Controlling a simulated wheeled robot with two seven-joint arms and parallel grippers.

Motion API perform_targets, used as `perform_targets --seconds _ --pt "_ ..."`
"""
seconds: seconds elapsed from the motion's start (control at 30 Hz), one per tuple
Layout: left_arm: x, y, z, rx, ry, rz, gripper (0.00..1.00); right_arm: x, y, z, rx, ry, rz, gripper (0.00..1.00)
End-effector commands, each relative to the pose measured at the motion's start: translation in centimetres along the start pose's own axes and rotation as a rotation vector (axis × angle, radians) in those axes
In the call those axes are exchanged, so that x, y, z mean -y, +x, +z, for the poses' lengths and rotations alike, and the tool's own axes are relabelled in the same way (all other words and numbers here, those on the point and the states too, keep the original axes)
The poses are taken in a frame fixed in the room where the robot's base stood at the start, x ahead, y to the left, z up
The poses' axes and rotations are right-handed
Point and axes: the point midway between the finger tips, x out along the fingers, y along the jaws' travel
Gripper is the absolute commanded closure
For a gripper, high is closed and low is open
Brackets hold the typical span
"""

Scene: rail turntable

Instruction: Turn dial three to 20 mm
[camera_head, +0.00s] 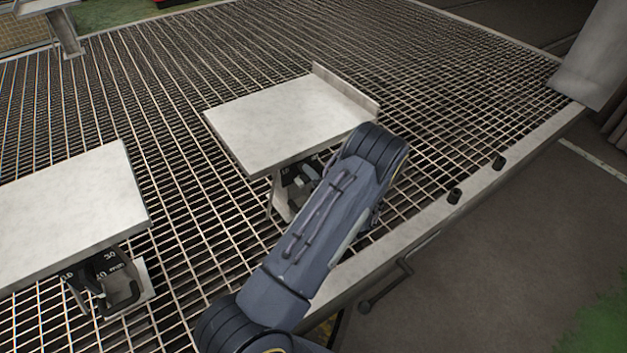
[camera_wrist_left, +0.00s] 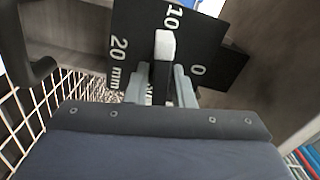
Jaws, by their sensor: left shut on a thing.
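A black dial plate (camera_wrist_left: 207,48) marked 0, 10 and 20 mm fills the top of the left wrist view. Its dark pointer with a white tip (camera_wrist_left: 165,45) points close to the 10 mark. My left gripper (camera_wrist_left: 160,88) is shut on this pointer, one grey finger on each side. In the head view, the dial (camera_head: 287,174) sits under the front edge of the middle pale plate, and my left arm hides much of it. I cannot read a dial number. My right gripper is not in view.
A grey rim with two black knobs (camera_head: 455,196) runs along the right.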

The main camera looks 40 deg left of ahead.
Motion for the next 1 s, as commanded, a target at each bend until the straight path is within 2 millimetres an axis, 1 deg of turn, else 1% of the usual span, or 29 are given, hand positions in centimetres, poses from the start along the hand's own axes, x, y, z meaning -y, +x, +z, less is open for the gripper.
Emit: perform_targets --seconds 0.03,1.0 --pt "-0.2 0.0 0.0 0.000 -0.018 0.000 1.00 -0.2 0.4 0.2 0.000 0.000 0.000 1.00" --pt "-0.2 0.0 0.0 0.000 -0.313 0.001 1.00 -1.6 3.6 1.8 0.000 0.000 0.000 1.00"
